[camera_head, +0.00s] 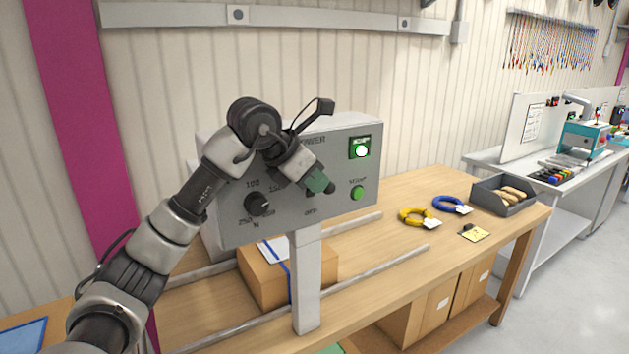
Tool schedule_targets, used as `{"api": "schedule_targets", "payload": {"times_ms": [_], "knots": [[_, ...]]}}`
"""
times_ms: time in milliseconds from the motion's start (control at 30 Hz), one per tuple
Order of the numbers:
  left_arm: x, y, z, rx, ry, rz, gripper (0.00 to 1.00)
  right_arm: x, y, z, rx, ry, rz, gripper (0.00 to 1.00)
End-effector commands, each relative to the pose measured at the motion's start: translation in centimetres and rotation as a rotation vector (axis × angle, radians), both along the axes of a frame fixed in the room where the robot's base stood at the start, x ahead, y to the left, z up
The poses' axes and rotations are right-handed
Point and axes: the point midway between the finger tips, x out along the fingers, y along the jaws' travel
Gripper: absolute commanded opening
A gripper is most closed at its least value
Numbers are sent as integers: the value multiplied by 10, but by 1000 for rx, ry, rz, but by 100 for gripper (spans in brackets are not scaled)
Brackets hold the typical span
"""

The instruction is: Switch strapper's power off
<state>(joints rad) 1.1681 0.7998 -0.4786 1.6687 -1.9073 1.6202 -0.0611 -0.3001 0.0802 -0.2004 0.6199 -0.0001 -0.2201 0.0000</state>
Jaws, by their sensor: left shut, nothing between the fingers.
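The strapper's grey control box (235,222) stands on a post above the wooden table. Its front shows the label "POWER", a lit green lamp (361,151) at upper right, a green button (357,193) below it, and a black dial knob (258,204) at lower left. My left gripper (326,187) is shut and empty in front of the middle of the panel. It covers most of the power switch; only a dark bit beside the "OFF" mark shows, so I cannot tell the switch's position. Whether the fingertips touch the panel is unclear. My right gripper is not in view.
A cardboard box (262,280) with a blue strap sits behind the post (306,290). Metal rails cross the tabletop.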

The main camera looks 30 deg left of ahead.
Motion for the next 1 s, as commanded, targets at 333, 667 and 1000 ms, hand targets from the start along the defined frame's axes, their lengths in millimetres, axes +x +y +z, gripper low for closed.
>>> {"api": "schedule_targets", "payload": {"times_ms": [333, 667, 1000], "knots": [[-4, -7, -18, 154, -90, 0, 0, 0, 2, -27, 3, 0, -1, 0], [-8, -14, -43, 416, -246, 1, 0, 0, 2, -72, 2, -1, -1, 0], [-8, -13, -31, 402, -236, 1, 0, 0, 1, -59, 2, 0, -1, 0]]}}
